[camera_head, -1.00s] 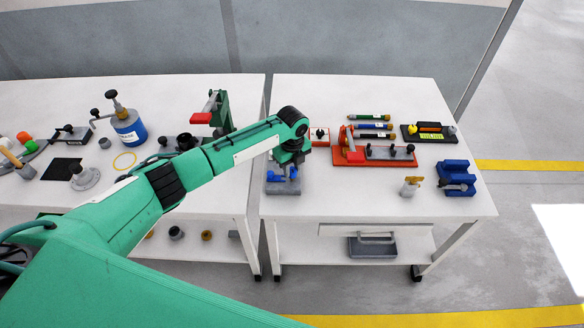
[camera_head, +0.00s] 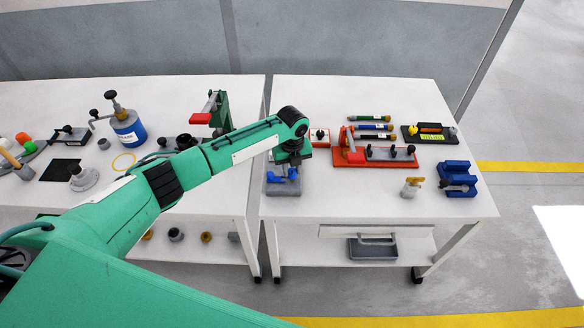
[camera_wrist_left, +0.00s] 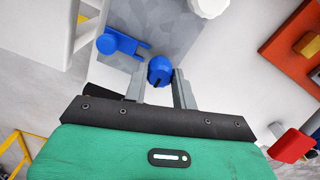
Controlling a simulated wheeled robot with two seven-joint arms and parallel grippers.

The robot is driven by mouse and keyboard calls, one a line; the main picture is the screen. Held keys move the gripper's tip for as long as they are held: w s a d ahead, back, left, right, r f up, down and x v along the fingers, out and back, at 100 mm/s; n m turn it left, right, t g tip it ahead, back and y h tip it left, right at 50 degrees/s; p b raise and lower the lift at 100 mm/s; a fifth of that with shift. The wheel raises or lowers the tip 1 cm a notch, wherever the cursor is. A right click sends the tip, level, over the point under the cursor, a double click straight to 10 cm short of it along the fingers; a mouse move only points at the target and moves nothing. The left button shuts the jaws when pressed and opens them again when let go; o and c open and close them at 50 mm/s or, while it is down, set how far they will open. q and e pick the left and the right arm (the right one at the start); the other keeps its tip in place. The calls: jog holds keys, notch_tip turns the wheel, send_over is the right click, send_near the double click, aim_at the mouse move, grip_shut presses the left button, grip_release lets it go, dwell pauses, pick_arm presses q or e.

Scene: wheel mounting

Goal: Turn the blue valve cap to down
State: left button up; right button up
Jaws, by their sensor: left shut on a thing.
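The blue valve cap (camera_wrist_left: 159,69) is a rounded blue piece with a dark slot. In the left wrist view it sits between the fingertips of my left gripper (camera_wrist_left: 160,78), which is shut on it. A second blue part, with a round end and a bar (camera_wrist_left: 118,44), lies beside it over a grey base (camera_wrist_left: 168,30). In the head view my left gripper (camera_head: 292,160) points down over the grey base (camera_head: 283,189) at the right table's left edge. Blue (camera_head: 291,174) shows under it, partly hidden. My right gripper is not in view.
A blue block (camera_head: 457,181) and a small brass-topped fitting (camera_head: 411,187) are farther right. The table's front middle (camera_head: 350,198) is clear.

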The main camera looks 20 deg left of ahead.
aim_at(292, 171)
pick_arm(q)
jog(key=shift+w+r, duration=0.2)
jog(key=shift+r, duration=0.1)
jog(key=o, duration=1)
jog(key=shift+s, duration=0.1)
jog(key=shift+s+f, duration=0.1)
notch_tip(292, 171, up, 14)
jog(key=b, duration=0.2)
jog(key=shift+b, duration=0.35)
jog(key=shift+f, duration=0.1)
